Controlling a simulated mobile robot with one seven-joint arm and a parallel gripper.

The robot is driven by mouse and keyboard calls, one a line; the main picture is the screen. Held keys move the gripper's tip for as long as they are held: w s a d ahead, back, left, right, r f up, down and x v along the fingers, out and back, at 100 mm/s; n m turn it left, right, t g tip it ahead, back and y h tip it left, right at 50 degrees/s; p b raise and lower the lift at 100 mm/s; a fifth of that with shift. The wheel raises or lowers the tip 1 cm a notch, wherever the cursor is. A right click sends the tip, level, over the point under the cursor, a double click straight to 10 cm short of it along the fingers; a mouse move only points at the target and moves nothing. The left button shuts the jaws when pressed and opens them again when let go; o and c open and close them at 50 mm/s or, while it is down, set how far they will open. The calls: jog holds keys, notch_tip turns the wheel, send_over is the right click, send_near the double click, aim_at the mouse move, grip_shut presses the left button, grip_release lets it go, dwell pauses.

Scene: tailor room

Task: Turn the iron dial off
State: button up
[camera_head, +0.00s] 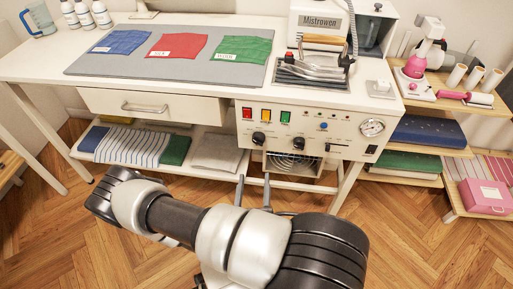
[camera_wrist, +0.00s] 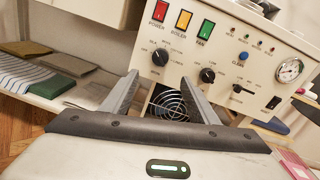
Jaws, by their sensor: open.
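The control panel (camera_head: 309,119) on the front of the ironing table carries a left black dial (camera_head: 258,138) and a middle black dial (camera_head: 298,144). The wrist view shows the left dial (camera_wrist: 160,57) and middle dial (camera_wrist: 207,75) closer. My gripper (camera_head: 253,183) is below the panel, open and empty. In the wrist view its fingertips (camera_wrist: 160,76) stand apart, just below the left dial, with the right finger left of the middle dial. Neither finger visibly touches a dial.
Red, yellow and green switches (camera_wrist: 183,20) sit above the dials; a gauge (camera_wrist: 289,70) is at the right. The iron (camera_head: 310,65) rests on the tabletop above. A drawer (camera_head: 152,105) and a lower shelf (camera_head: 135,142) with folded fabrics are at the left. Floor in front is clear.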

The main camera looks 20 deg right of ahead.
aim_at(258, 143)
jog(key=b+x, duration=0.2)
jog(key=x, duration=1.3)
jog(key=shift+w, duration=0.15)
jog(key=c, duration=1)
